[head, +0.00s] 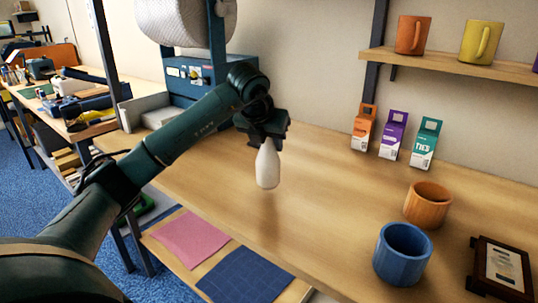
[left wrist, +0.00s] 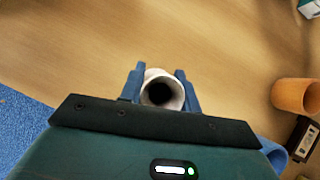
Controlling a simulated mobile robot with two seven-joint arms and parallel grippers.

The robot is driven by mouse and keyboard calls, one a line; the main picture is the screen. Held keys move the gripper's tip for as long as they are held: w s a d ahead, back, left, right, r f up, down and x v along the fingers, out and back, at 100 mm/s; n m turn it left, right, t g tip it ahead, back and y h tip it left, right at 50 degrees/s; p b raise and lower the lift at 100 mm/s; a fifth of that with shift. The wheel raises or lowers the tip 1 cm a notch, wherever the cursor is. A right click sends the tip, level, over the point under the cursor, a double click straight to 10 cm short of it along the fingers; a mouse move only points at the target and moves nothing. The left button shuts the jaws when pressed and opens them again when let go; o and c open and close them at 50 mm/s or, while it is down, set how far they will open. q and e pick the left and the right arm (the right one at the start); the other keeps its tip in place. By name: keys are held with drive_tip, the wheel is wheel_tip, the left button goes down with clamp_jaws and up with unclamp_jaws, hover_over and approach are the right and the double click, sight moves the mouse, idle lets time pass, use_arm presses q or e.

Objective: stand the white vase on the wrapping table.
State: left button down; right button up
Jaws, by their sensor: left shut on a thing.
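The white vase (head: 267,168) hangs upright below my left gripper (head: 264,138), over the wooden wrapping table (head: 320,190). In the head view a soft shadow lies on the wood below the vase, and the vase's base looks a little above the tabletop. In the left wrist view the vase's open round mouth (left wrist: 161,92) sits between the two blue fingers of the left gripper (left wrist: 159,88), which are shut on its neck. My right gripper is in neither view.
A blue pot (head: 402,255), an orange pot (head: 428,204) and a framed card (head: 502,270) stand at the right. Several small cartons (head: 393,136) line the back, below a shelf with mugs (head: 413,36). The wood around the vase is clear.

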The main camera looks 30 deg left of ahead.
sight(269, 152)
use_arm(q)
wheel_tip(269, 152, down, 3)
drive_tip(key=shift+r, duration=0.1)
drive_tip(key=c, duration=1)
unclamp_jaws()
drive_tip(key=shift+v, duration=6)
drive_tip(key=shift+a, duration=0.1)
